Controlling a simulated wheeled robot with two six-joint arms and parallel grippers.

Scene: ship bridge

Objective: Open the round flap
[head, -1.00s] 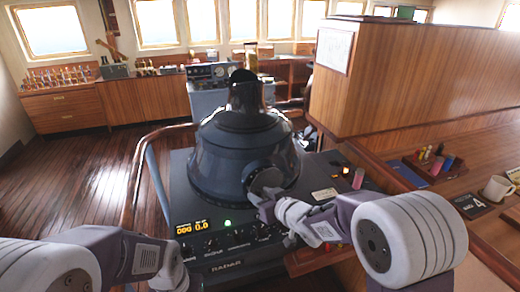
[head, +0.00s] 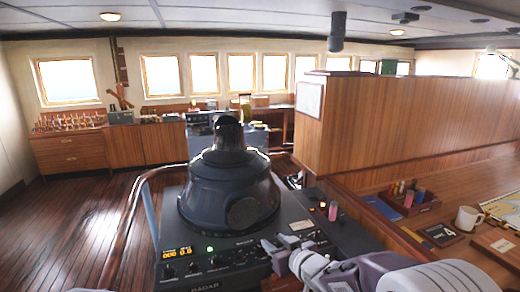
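The round flap (head: 243,211) is a dark disc on the lower front right of the dark, dome-shaped radar hood (head: 220,185). It looks closed, lying against the hood's side. My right gripper (head: 268,252) is below and to the right of the flap, apart from it, over the radar console's front panel. Its two fingers look spread, with nothing between them. My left gripper is out of view.
The radar console (head: 300,225) has knobs, a green light and an orange display along its front. A curved rail (head: 137,200) runs along its left. A wooden desk (head: 400,190) at the right holds a mug (head: 467,218) and a pen tray (head: 410,204).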

